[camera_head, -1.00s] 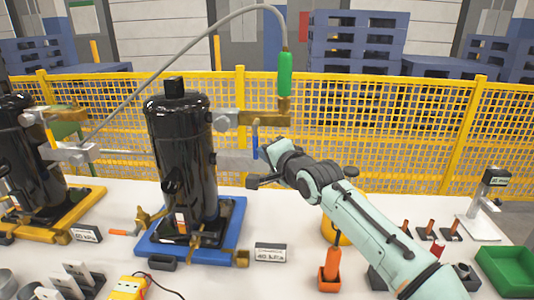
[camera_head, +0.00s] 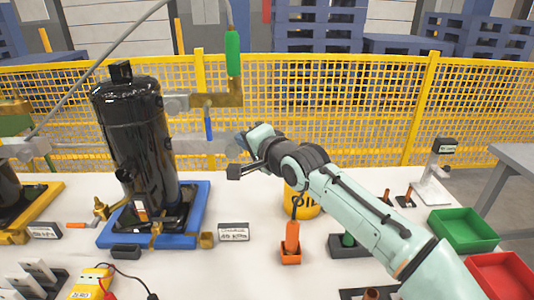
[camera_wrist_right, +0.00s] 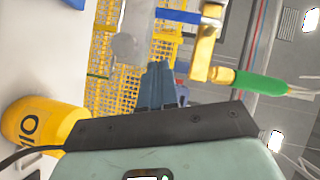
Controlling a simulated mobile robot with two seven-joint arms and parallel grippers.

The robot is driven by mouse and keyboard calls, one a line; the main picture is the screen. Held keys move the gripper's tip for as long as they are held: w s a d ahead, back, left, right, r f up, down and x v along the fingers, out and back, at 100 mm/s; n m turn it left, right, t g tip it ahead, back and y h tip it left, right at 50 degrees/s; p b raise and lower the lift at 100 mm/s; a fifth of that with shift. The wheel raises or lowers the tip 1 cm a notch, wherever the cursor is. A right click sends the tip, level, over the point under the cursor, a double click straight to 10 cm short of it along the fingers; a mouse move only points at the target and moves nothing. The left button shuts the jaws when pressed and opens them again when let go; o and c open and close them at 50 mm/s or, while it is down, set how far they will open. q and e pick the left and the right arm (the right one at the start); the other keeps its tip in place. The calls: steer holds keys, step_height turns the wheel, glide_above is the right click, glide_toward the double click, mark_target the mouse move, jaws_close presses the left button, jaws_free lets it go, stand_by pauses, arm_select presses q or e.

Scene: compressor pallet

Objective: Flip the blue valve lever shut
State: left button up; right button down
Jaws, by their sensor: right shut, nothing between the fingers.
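The blue valve lever (camera_head: 208,125) hangs straight down from the brass valve fitting (camera_head: 229,98) on the black compressor (camera_head: 140,140). The lever also shows at the top of the right wrist view (camera_wrist_right: 178,15), beside the brass fitting (camera_wrist_right: 206,42). My right gripper (camera_head: 240,146) is to the right of the lever and slightly lower, apart from it in the picture. Its fingers are together and empty, as the right wrist view also shows (camera_wrist_right: 158,85). A green hose connector (camera_head: 233,54) sits upright above the fitting. My left gripper is not in view.
A grey bracket (camera_head: 205,145) runs behind the lever. The compressor stands on a blue pallet (camera_head: 195,205). A yellow drum (camera_head: 302,205) and an orange-handled tool (camera_head: 291,238) stand below my right arm. A yellow mesh fence (camera_head: 360,115) is behind. Green (camera_head: 465,228) and red (camera_head: 500,275) bins are at right.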

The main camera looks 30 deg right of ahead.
steer(key=s, duration=0.6)
steer(key=shift+s, duration=0.3)
steer(key=shift+a+f, duration=0.1)
steer(key=shift+f, duration=0.05)
